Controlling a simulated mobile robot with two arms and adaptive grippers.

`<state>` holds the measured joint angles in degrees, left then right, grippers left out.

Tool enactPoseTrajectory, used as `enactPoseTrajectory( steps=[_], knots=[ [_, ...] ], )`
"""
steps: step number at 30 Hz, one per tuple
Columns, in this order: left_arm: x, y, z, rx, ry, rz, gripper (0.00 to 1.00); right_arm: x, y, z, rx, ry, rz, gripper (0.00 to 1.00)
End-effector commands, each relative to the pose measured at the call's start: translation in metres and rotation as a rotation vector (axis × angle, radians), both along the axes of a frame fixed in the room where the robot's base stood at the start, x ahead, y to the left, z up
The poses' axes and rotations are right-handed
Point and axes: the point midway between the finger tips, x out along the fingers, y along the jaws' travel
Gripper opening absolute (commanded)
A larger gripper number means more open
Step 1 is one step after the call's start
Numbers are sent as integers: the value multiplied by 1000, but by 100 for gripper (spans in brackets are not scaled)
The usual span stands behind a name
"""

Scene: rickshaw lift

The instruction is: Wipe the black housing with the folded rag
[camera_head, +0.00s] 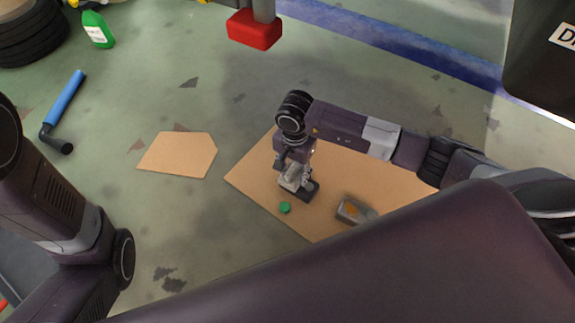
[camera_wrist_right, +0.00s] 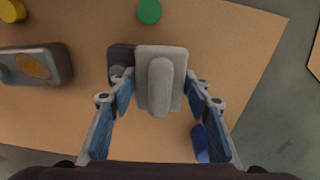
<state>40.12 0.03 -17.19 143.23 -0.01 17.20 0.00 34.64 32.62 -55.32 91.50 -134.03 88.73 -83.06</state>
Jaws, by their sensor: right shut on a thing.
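My right gripper (camera_head: 294,178) points down over the cardboard sheet. In the right wrist view (camera_wrist_right: 160,88) its fingers are shut on a light grey block-like piece with a raised middle ridge, which looks like the folded rag (camera_wrist_right: 174,62). A dark block, which looks like the black housing (camera_wrist_right: 119,57), shows just left of the rag, partly hidden by it and the left finger. In the head view the housing (camera_head: 311,192) shows beside the fingertips. I cannot tell whether the rag touches its top. My left arm enters from the left; its gripper is out of view.
A grey part with an orange-brown patch (camera_head: 354,210) lies on the cardboard (camera_head: 248,179), with a green disc (camera_head: 285,207) close to my gripper. A yellow disc (camera_wrist_right: 12,10) and small blue piece (camera_wrist_right: 200,143) also lie there. A smaller board (camera_head: 178,155) lies left; bare floor surrounds it.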

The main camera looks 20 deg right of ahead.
Motion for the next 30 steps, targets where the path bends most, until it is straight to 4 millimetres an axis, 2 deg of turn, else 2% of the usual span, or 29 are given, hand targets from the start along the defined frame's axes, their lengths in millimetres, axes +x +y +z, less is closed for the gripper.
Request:
enactPoseTrajectory(
  steps=[4, 10, 18, 30],
  knots=[
    [0, 0, 6, 0, 0, 0, 0, -9, -7, 0, -2, 3, -2, 25],
    [0, 0, 3, 0, 0, 0, 0, -8, -5, -4, -2, 2, -1, 25],
    [0, 0, -9, 0, 0, 0, 0, 12, 8, -5, 0, -1, -1, 25],
    [0, 0, -19, 0, 0, 0, 0, 29, 19, -3, 1, -3, -1, 25]
  ],
)
